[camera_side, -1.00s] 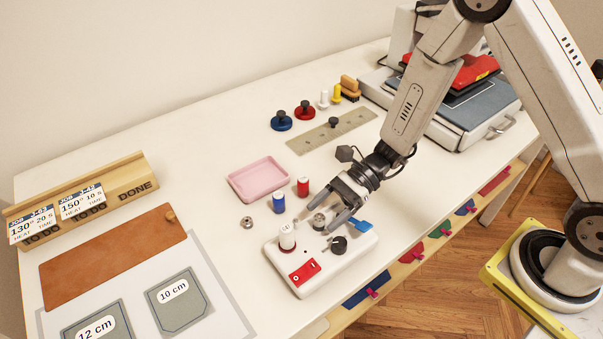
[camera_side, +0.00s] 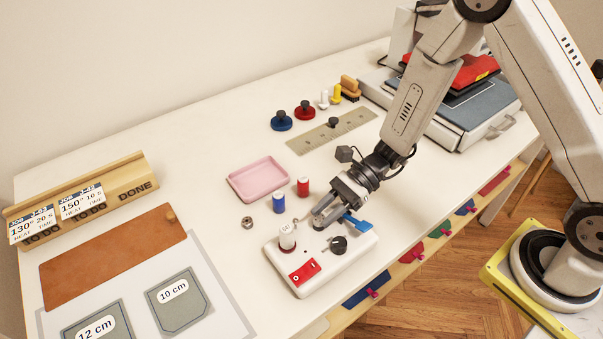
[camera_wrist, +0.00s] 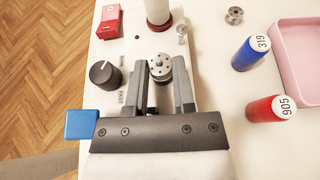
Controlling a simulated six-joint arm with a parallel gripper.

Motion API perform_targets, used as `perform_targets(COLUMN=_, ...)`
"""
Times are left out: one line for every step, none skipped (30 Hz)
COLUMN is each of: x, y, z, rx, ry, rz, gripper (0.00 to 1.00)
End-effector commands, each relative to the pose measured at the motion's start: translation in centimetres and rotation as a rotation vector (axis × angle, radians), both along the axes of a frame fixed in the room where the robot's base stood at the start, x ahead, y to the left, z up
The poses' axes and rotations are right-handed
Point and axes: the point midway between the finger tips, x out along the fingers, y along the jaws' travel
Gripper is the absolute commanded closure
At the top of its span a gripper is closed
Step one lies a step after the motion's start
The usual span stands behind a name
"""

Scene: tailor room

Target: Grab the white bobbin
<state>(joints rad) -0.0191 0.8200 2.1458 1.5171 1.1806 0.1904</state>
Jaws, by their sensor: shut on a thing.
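The bobbin (camera_wrist: 160,67) has a silver-grey, round top with small holes and sits at the winder (camera_side: 330,262), a white box. My gripper (camera_side: 322,220) is shut on it, with one finger on each side in the wrist view (camera_wrist: 162,76). The fingers hide most of the bobbin's side, so its thread colour is hard to tell. A white thread spool (camera_side: 287,237) stands upright on the winder, to the left of my gripper. A second, small metal bobbin (camera_side: 247,222) lies apart on the table.
The winder carries a black knob (camera_side: 338,244), a red switch (camera_side: 305,272) and a blue lever (camera_side: 357,223). A blue spool (camera_side: 279,203) and a red spool (camera_side: 303,187) stand behind it. A pink tray (camera_side: 258,179) lies beyond them. Bare table surrounds the winder's left side.

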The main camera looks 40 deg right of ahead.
Motion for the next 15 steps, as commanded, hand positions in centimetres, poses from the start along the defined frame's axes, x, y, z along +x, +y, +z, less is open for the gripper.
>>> perform_targets(x=0.0, y=0.0, z=0.0, rx=0.0, ry=0.0, rz=0.0, gripper=1.0)
perform_targets(x=0.0, y=0.0, z=0.0, rx=0.0, ry=0.0, rz=0.0, gripper=1.0)
perform_targets(x=0.0, y=0.0, z=0.1, rx=0.0, ry=0.0, rz=0.0, gripper=1.0)
perform_targets(x=0.0, y=0.0, z=0.1, rx=0.0, ry=0.0, rz=0.0, gripper=1.0)
perform_targets(x=0.0, y=0.0, z=0.2, rx=0.0, ry=0.0, rz=0.0, gripper=1.0)
perform_targets(x=0.0, y=0.0, z=0.3, rx=0.0, ry=-0.001, rz=0.0, gripper=1.0)
perform_targets(x=0.0, y=0.0, z=0.4, rx=0.0, ry=-0.001, rz=0.0, gripper=1.0)
perform_targets(x=0.0, y=0.0, z=0.5, rx=0.0, ry=-0.001, rz=0.0, gripper=1.0)
perform_targets(x=0.0, y=0.0, z=0.7, rx=0.0, ry=-0.002, rz=0.001, gripper=1.0)
perform_targets(x=0.0, y=0.0, z=0.9, rx=0.0, ry=-0.002, rz=0.001, gripper=1.0)
perform_targets(x=0.0, y=0.0, z=1.1, rx=0.0, ry=-0.003, rz=0.001, gripper=1.0)
perform_targets(x=0.0, y=0.0, z=1.3, rx=0.0, ry=-0.002, rz=0.001, gripper=1.0)
perform_targets(x=0.0, y=0.0, z=1.6, rx=0.0, ry=-0.003, rz=0.0, gripper=1.0)
perform_targets(x=0.1, y=0.0, z=1.9, rx=0.0, ry=-0.003, rz=0.0, gripper=1.0)
perform_targets(x=0.1, y=0.0, z=2.2, rx=0.0, ry=-0.003, rz=0.0, gripper=1.0)
